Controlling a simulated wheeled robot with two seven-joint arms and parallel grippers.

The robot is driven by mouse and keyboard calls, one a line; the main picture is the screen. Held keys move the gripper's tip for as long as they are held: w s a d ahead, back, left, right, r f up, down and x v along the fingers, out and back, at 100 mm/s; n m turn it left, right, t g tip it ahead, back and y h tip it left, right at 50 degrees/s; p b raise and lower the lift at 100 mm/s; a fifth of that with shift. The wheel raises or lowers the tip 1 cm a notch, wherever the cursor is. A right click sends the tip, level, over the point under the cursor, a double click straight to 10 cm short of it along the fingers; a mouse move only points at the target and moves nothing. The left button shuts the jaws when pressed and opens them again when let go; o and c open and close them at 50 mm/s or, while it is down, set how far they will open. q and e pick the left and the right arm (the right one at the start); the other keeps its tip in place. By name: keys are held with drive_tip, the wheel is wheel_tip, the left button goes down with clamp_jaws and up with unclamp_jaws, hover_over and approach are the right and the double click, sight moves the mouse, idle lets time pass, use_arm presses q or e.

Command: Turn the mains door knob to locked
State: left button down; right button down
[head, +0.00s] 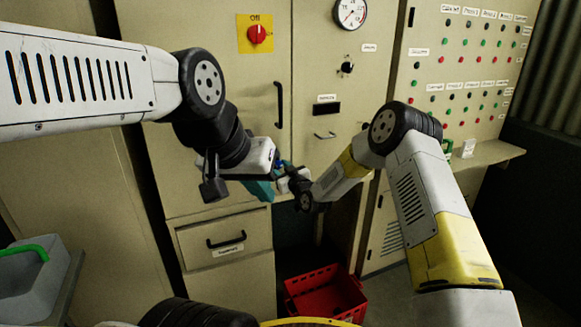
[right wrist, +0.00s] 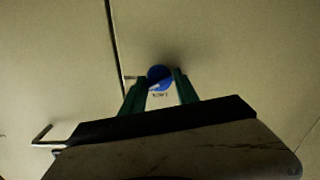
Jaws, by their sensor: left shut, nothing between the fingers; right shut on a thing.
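The mains door knob (right wrist: 159,77) is a small round blue knob on the beige cabinet front, beside a dark vertical door seam. A light mark shows on it, and a small label just below it is too unclear to read. The green fingers of my right gripper (right wrist: 160,88) are shut on the knob from both sides. In the head view my right gripper (head: 285,172) is small and partly hidden at the door seam. My left gripper (head: 261,191), with teal fingers, is shut and empty, just left of the right gripper and close to the cabinet.
A red rotary switch (head: 257,34) on a yellow plate marked Off sits higher up. A black door handle (head: 279,104) and a drawer (head: 225,238) are close by. A red crate (head: 325,294) stands below. A button panel (head: 465,65) is at the right. My two grippers leave little room between them.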

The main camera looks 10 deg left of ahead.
drive_tip(key=n, duration=0.7)
drive_tip(key=shift+r+h, duration=0.1)
drive_tip(key=shift+h, duration=0.2)
drive_tip(key=n, duration=0.5)
drive_tip(key=shift+w+r+h, duration=0.1)
drive_tip(key=shift+h, duration=0.2)
drive_tip(key=shift+d+n, duration=0.1)
drive_tip(key=shift+n, duration=0.4)
drive_tip(key=c, duration=0.9)
unclamp_jaws()
drive_tip(key=shift+c, duration=0.2)
drive_tip(key=v, duration=0.7)
drive_tip(key=shift+s, duration=0.45)
drive_tip(key=shift+d, duration=0.15)
